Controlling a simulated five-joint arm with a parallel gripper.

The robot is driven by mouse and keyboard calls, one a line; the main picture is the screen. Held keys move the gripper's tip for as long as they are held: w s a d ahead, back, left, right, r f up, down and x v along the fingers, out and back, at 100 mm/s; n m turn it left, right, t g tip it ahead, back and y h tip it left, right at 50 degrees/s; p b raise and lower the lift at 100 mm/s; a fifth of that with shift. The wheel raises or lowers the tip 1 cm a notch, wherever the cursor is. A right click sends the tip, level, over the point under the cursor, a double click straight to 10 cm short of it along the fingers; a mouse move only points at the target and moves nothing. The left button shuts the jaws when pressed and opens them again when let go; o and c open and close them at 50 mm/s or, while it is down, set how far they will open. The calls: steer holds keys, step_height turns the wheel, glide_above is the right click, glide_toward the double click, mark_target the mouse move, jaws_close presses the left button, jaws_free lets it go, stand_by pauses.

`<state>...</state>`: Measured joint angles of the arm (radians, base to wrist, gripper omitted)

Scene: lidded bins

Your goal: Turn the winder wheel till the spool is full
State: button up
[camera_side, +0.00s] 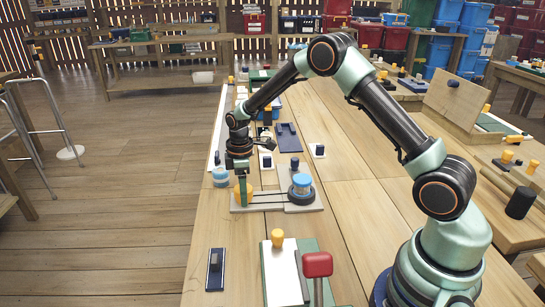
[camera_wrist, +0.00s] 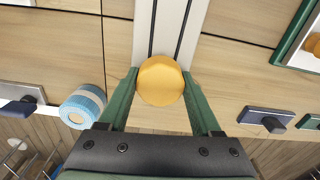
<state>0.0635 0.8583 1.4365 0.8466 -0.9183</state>
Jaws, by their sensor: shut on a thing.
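The winder is a pale grey board (camera_side: 270,207) on the near part of the bench, with two dark cords running along it. An orange round knob (camera_wrist: 160,82) is at its left end, and a spool with a blue and white top (camera_side: 301,184) stands on a dark base at its right end. My gripper (camera_side: 243,190) points down at the left end. In the wrist view its green fingers close on both sides of the orange knob. The wheel below the knob is mostly hidden by the knob and fingers. The spool is not in the wrist view.
A blue and white roll (camera_side: 221,177) stands just behind the winder's left end; it also shows in the wrist view (camera_wrist: 83,106). A dark blue block (camera_side: 215,268), a white panel with an orange knob (camera_side: 277,238) and a red-topped handle (camera_side: 317,265) are nearer the camera. Bare bench lies right of the spool.

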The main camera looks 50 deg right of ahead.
steer(key=m, duration=1.1)
steer(key=shift+m, duration=1.8)
steer(key=o, duration=1.4)
steer(key=shift+c, duration=0.2)
steer(key=shift+r, duration=0.1)
